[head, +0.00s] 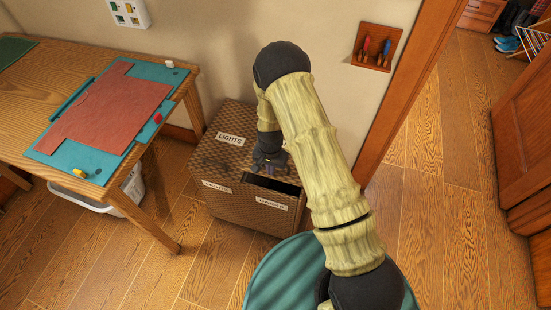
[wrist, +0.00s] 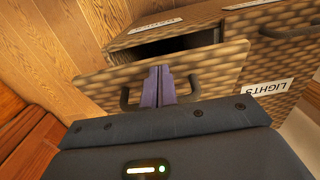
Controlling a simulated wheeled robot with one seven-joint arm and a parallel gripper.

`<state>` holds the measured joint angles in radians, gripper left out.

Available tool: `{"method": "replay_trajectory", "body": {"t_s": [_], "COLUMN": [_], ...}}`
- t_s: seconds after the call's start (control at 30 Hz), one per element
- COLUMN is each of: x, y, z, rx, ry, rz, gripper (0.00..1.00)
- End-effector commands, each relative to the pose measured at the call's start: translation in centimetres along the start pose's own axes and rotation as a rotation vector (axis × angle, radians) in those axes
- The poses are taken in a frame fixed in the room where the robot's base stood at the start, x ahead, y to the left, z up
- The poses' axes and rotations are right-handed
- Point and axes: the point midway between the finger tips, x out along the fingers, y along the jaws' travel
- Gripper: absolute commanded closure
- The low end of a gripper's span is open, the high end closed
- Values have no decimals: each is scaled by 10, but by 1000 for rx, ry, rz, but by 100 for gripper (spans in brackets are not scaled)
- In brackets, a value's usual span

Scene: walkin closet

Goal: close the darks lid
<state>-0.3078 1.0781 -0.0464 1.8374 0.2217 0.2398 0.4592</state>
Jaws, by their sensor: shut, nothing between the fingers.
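The woven hamper (head: 235,205) stands against the wall, with a DARKS label (head: 272,203) on the right of its front. The darks lid (wrist: 220,66) is partly raised, its outer face with a dark handle (wrist: 126,100) turned toward the wrist camera. A dark opening (head: 272,184) shows at its front edge. My gripper (head: 268,165) is over the right part of the hamper. In the wrist view its purple fingers (wrist: 158,86) are shut and empty, at the lid's outer face between the handle's ends. I cannot tell whether they touch it.
The neighbouring LIGHTS lid (head: 222,132) lies flat. A wooden table (head: 165,170) with a teal mat stands left of the hamper, with a white basket (head: 130,185) beneath. A wooden door frame (head: 400,110) rises to the right. A round teal surface (head: 285,275) lies in front.

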Motion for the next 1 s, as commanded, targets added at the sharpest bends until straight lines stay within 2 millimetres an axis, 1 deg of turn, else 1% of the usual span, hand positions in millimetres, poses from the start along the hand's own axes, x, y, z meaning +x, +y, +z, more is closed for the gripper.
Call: {"method": "replay_trajectory", "body": {"t_s": [0.03,0.1,0.2,0.33,0.53,1.0], "x": [20,34,50,63,71,69], "y": [0,-1,-2,-2,-2,-2], "z": [3,6,7,8,8,10], "rx": [0,1,2,3,4,4], "ry": [-2,-2,-1,0,1,0], "rz": [1,1,0,-1,-1,-1], "gripper": [100,100,100,100,100,100]}}
